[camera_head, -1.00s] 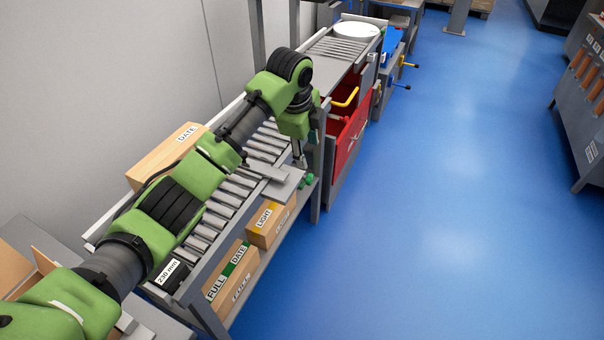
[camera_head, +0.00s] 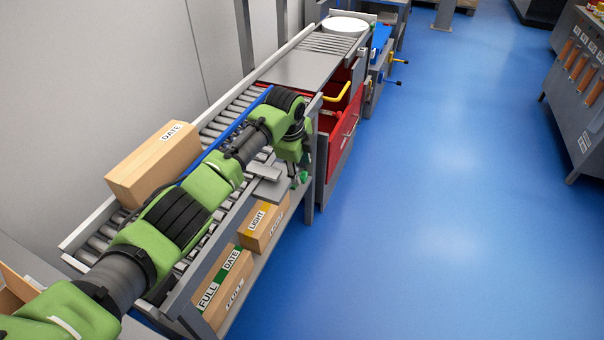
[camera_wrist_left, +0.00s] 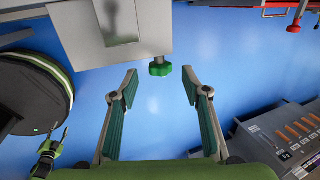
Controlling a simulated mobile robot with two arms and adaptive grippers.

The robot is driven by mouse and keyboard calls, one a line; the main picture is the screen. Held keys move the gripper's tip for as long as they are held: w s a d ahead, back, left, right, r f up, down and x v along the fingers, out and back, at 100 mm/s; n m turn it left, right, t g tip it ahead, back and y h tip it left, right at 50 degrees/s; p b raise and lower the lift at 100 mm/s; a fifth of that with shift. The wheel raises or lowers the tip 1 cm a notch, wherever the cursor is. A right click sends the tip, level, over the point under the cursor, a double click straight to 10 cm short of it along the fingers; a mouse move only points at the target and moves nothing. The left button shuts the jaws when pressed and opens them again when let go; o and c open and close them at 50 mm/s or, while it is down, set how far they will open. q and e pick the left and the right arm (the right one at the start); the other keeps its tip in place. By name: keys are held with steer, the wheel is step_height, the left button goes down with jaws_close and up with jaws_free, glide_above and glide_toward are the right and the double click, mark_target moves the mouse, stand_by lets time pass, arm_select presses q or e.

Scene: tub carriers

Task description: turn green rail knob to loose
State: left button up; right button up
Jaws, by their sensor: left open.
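The green rail knob (camera_wrist_left: 160,69) sticks out from the edge of a grey plate (camera_wrist_left: 120,28) in the left wrist view. In the head view the green knob (camera_head: 303,177) is small, at the front side of the roller conveyor. My left gripper (camera_wrist_left: 159,84) is open and empty, with its two fingers on either side of the knob's line and the knob just beyond the fingertips, apart from them. In the head view my left gripper (camera_head: 293,174) points down beside the knob and is partly hidden by my wrist.
A cardboard box (camera_head: 150,170) stands at the conveyor's wall side. A blue rail (camera_head: 236,125) runs along the rollers behind my arm. More boxes (camera_head: 262,226) lie on the shelf below. A red drawer unit (camera_head: 346,128) stands beyond the knob. The blue floor (camera_head: 440,220) at right is clear.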

mark_target(302, 174)
arm_select(q)
steer(key=shift+x, duration=1.95)
steer(key=c, duration=1.1)
